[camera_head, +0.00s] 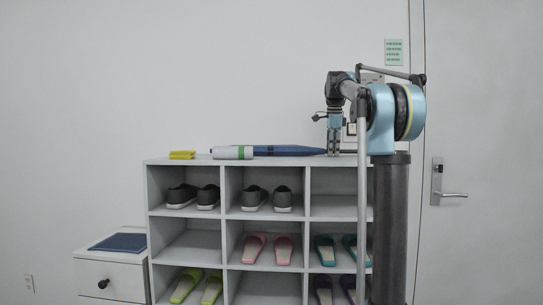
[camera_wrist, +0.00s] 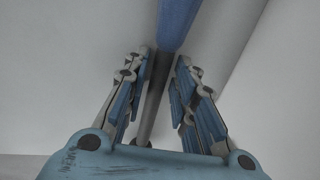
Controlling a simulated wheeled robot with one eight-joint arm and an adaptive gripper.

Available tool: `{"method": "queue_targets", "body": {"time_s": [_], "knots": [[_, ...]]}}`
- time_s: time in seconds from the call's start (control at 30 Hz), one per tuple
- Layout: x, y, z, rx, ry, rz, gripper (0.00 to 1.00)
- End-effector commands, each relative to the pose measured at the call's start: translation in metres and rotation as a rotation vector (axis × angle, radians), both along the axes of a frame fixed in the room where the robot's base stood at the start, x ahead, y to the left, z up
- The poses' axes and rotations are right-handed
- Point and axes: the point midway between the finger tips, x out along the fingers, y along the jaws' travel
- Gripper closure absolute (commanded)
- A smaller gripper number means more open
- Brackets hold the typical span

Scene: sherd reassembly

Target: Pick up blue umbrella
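The blue umbrella (camera_head: 290,151) lies flat on top of the grey shelf unit, its dark shaft end pointing right. My gripper (camera_head: 334,153) points down over the shaft at the right end of the umbrella. In the wrist view, the blue canopy (camera_wrist: 178,22) runs off at the top and the grey shaft passes between the two fingers of my gripper (camera_wrist: 163,60). The fingers are apart, with a visible gap on either side of the shaft. Nothing is clamped. In the head view my arm hides part of the shelf's right side.
The shelf unit (camera_head: 147,200) holds several shoes and slippers. A white drawer cabinet (camera_head: 122,283) stands left; a door (camera_head: 490,130) is right.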

Motion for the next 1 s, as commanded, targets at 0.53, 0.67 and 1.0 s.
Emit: {"method": "queue_targets", "body": {"time_s": [0.53, 0.67, 1.0], "knots": [[0.000, 0.002, -0.001, 0.001, 0.000, 0.001, 1.00], [0.000, 0.002, -0.001, 0.001, 0.000, 0.001, 1.00], [0.000, 0.002, 0.032, 0.001, 0.000, 0.001, 1.00]]}}
